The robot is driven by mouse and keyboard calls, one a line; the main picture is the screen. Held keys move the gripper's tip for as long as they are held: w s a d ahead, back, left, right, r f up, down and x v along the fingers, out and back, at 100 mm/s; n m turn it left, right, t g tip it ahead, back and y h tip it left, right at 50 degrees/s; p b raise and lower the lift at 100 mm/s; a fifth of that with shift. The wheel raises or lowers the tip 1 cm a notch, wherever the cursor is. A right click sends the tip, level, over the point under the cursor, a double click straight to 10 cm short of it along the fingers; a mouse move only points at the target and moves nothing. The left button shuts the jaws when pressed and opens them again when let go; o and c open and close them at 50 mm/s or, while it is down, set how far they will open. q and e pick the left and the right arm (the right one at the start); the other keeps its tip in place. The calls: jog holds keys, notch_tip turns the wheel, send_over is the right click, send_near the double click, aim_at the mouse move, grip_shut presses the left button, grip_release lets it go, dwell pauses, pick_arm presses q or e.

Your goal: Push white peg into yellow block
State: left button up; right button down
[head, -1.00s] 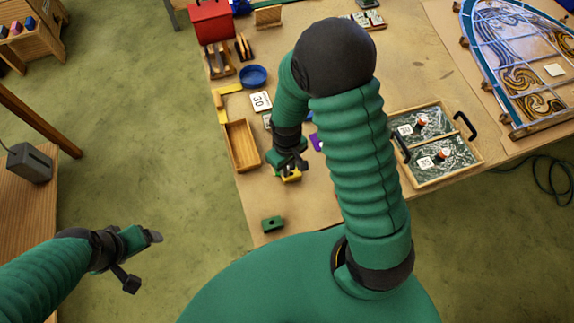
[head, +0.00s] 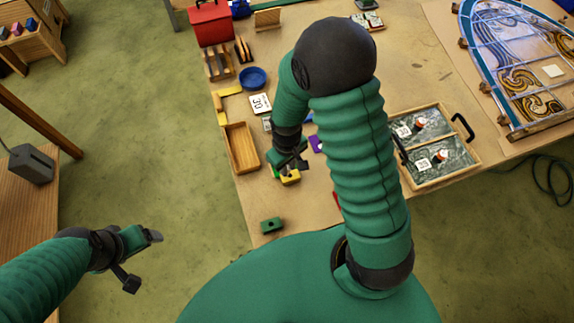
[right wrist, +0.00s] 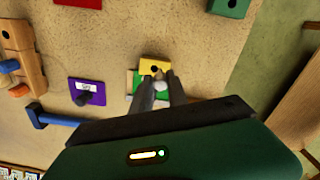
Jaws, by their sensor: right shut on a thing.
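The yellow block (right wrist: 154,68) lies on the table with a dark hole in its face. In the head view the yellow block (head: 290,178) shows just below my right gripper (head: 292,163). In the right wrist view my right gripper (right wrist: 162,88) is shut on the white peg (right wrist: 160,86), a small pale end between the fingertips. The peg is close beside the hole. I cannot tell whether it touches the block. A green piece (right wrist: 134,82) shows partly behind the fingers. My left gripper (head: 142,261) is open and empty over the floor, off the table.
A purple block (right wrist: 88,92) lies left of the fingers in the right wrist view. A green block (head: 271,225) with a hole lies near the table's front edge. A wooden tray (head: 229,148) and a blue bowl (head: 253,78) stand to the left. A framed case (head: 470,160) stands right.

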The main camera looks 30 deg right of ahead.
jog(key=shift+d, duration=0.75)
jog(key=shift+a+p, duration=0.1)
jog(key=shift+p, duration=0.2)
dwell(0.5)
jog(key=shift+f+b, duration=1.65)
jog(key=shift+f, duration=0.55)
jog(key=c, duration=1.2)
grip_release()
notch_tip(320, 180, up, 17)
jog(key=shift+f+b, duration=0.15)
jog(key=shift+b, duration=0.2)
